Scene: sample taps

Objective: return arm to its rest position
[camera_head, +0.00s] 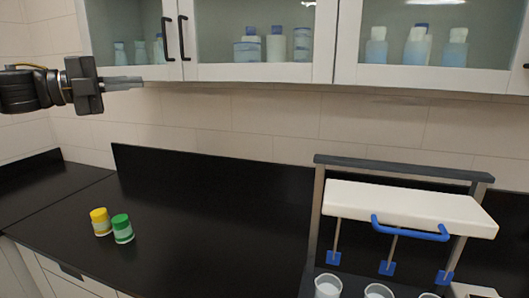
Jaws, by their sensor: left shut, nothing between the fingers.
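My left gripper (124,84) comes in from the left edge at the upper left. Its fingers point right and are closed together, with nothing held. It is in the air above the counter, in front of the tiled wall and just below the cabinet's lower left corner. My right gripper is not in view.
A black counter (210,215) is mostly clear. A yellow-lidded jar (101,222) and a green-lidded jar (122,229) stand at its left. A white tap rack (410,207) with a blue handle (410,230) and several cups below is at right. Glass cabinets (265,72) hang above.

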